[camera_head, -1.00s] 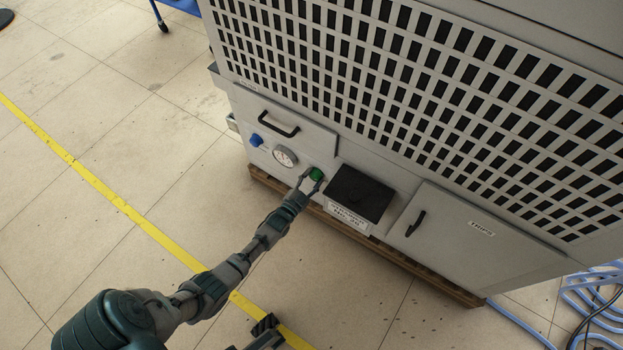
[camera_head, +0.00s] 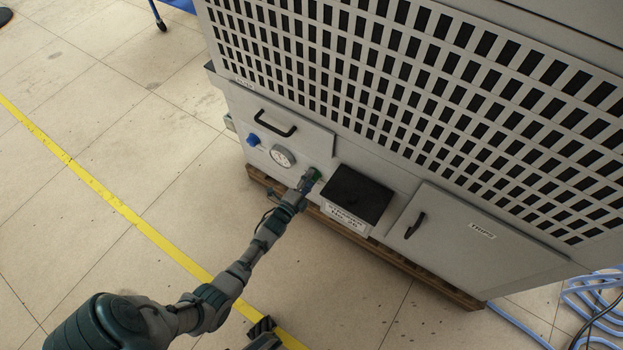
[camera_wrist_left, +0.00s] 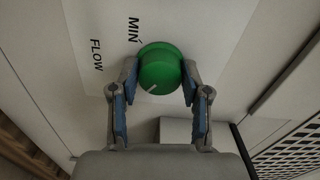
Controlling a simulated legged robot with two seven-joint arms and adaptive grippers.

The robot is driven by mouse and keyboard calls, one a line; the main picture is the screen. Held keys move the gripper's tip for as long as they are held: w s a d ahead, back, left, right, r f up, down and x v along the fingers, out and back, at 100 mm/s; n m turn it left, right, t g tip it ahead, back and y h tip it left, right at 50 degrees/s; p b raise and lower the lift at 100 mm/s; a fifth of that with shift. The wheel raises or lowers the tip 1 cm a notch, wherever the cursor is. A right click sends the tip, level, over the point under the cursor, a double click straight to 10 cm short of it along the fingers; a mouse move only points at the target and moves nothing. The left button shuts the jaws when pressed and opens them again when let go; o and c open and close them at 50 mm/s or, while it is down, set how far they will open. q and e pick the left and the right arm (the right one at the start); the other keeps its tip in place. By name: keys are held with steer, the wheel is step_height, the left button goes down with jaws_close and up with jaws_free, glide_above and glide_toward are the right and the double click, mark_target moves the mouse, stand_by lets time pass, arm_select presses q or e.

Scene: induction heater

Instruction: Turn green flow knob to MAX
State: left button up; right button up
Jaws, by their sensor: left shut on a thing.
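The green flow knob (camera_wrist_left: 159,70) is round, with a short white mark on its face that points toward the lower left in the left wrist view. The words MIN and FLOW are printed on the panel (camera_wrist_left: 90,20) to its left; no MAX label shows. My left gripper (camera_wrist_left: 159,82) is shut on the knob, one finger on each side. In the head view the knob (camera_head: 316,173) is partly hidden behind my left gripper (camera_head: 307,182). My right gripper does not show clearly enough to identify.
A round gauge (camera_head: 282,156) and a blue knob (camera_head: 253,140) sit left of the green knob. A black box (camera_head: 356,193) juts out just to its right. A TRIPS door (camera_head: 470,245) is further right. The floor in front is clear.

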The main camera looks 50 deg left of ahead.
arm_select(q)
steer(key=shift+d+f+m, duration=0.15)
steer(key=shift+f+m, duration=0.05)
steer(key=shift+m, duration=0.4)
steer(key=o, duration=1)
steer(key=shift+o, duration=0.7)
